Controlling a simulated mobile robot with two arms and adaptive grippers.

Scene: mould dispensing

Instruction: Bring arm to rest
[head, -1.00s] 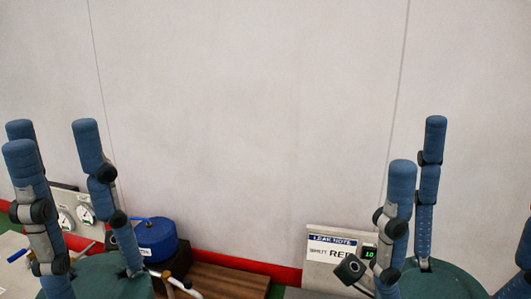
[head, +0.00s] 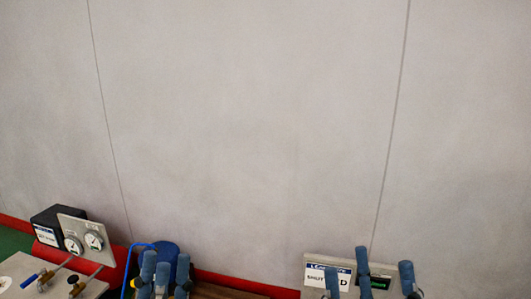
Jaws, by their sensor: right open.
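My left gripper (head: 165,276) shows at the bottom edge, left of centre. Only the upper parts of its blue fingers are in view, pointing up and set fairly close together. Its palm is below the picture, so I cannot tell how far it is open. My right gripper (head: 370,278) shows at the bottom edge, right of centre. Its blue fingers point up and stand apart, and it is open. I see nothing between the fingers of either gripper.
A blue drum (head: 168,252) is behind my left gripper. Gauges (head: 83,241) and a bench with valves (head: 93,280) stand at the left. A sign panel (head: 318,277) is behind my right gripper. The pale wall (head: 260,120) is bare above them.

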